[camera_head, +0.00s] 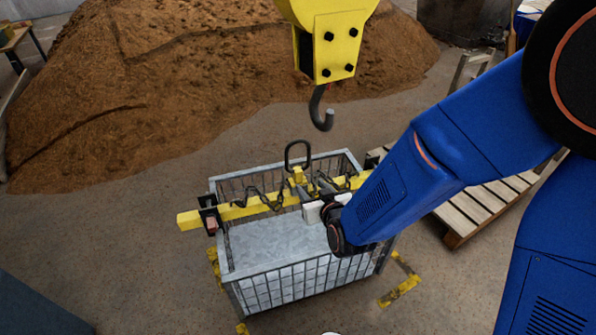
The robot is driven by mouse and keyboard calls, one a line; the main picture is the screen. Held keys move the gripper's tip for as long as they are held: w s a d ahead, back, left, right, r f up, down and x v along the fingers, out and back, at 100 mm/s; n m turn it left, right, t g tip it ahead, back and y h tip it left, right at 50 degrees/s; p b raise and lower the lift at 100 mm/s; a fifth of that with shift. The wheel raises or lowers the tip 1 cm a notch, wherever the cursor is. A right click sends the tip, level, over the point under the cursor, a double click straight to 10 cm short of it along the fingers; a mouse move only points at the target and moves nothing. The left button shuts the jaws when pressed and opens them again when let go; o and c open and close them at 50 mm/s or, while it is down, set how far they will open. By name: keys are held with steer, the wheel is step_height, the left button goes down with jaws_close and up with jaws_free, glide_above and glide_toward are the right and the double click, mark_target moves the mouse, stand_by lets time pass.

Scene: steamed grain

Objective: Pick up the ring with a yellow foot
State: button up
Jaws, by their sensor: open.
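The ring (287,155) is a dark upright loop on a small yellow foot (298,175). It stands on a yellow beam (245,209) that lies across a metal cage crate. My gripper (316,187) is just right of and below the ring, close to its foot, with its jaws open. No part of the ring is between the fingers as far as I can see. The gap between the fingertips and the foot is too small to judge. My wrist hides the right part of the beam and crate.
The cage crate (229,246) has a grey sheet inside. A yellow crane block (336,45) with a dark hook (322,112) hangs above the ring. Dark chains (262,197) lie along the beam. A wooden pallet (468,216) is at right, a brown grain heap (190,80) behind.

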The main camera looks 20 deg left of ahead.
mark_target(300, 175)
steer(key=x, duration=1.1)
steer(key=shift+w+a+f, duration=0.1)
steer(key=shift+w+a, duration=0.15)
steer(key=x, duration=0.5)
steer(key=shift+a+f, duration=0.15)
steer(key=shift+a, duration=0.05)
steer(key=shift+c, duration=0.3)
jaws_close()
stand_by(0.6)
